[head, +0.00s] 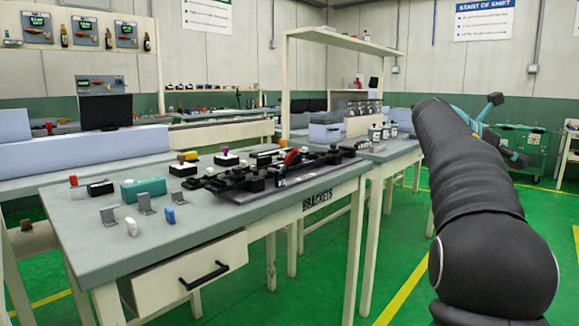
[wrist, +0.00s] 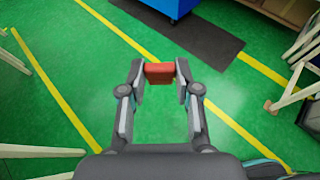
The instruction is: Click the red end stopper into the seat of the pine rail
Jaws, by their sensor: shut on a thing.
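In the wrist view my gripper (wrist: 159,80) is shut on a red block, the red end stopper (wrist: 159,72), held between its two fingertips. In the head view my arm rises at the right, beside the bench, and the stopper in the jaws cannot be made out there. I cannot pick out the pine rail for certain among the small parts around the black fixture (head: 245,182) on the bench; its seat is not discernible.
The grey bench (head: 85,228) carries a teal block (head: 143,189), grey metal brackets (head: 146,203), a white piece (head: 131,227) and a blue piece (head: 169,216). A drawer (head: 190,272) sits under its front. In the wrist view a blue cabinet (wrist: 172,8) stands on a dark mat (wrist: 205,45).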

